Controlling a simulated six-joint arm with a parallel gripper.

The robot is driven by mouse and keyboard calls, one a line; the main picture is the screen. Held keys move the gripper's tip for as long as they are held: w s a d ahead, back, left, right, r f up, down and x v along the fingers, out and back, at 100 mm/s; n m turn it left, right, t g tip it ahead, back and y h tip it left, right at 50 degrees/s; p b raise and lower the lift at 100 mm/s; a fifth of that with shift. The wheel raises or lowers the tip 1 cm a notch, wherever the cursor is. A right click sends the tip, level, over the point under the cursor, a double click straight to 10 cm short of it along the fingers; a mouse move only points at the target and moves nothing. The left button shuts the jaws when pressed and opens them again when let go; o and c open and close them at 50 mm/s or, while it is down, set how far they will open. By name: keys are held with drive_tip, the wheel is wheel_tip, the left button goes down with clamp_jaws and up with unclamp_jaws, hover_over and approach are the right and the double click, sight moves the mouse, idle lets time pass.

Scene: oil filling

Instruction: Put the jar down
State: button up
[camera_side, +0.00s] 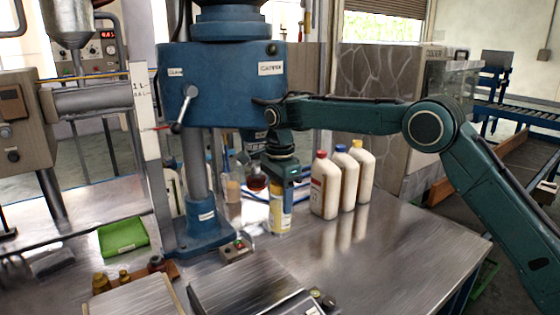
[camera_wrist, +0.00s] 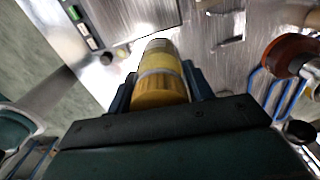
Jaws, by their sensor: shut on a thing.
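A jar (camera_side: 281,219) with a yellow upper part and a pale label stands upright in the side view, at the tabletop in front of the three bottles. My gripper (camera_side: 282,192) is around its upper part from above. In the wrist view the jar (camera_wrist: 159,65) shows its ribbed yellow lid toward me, between the two fingers of my gripper (camera_wrist: 160,84). The fingers are shut on it. I cannot tell whether the jar's base touches the metal table (camera_side: 390,245).
White bottles with red (camera_side: 325,185), blue (camera_side: 345,170) and yellow (camera_side: 363,160) caps stand right of the jar. A blue press column (camera_side: 197,215) and a small switch box (camera_side: 237,249) are to its left. The table's front right is clear.

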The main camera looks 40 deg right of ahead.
drive_tip(key=s+a+r, duration=0.5)
drive_tip(key=a+r, duration=0.3)
drive_tip(key=r, duration=0.3)
wheel_tip(320, 180, down, 16)
drive_tip(key=shift+w+d+n, duration=0.2)
drive_tip(key=shift+w+n, duration=0.05)
drive_tip(key=shift+n, duration=0.15)
drive_tip(key=shift+f, duration=0.2)
drive_tip(key=shift+f, duration=2)
drive_tip(key=shift+f, duration=0.1)
drive_tip(key=o, duration=1)
drive_tip(key=shift+f, duration=0.1)
drive_tip(key=shift+o, duration=0.2)
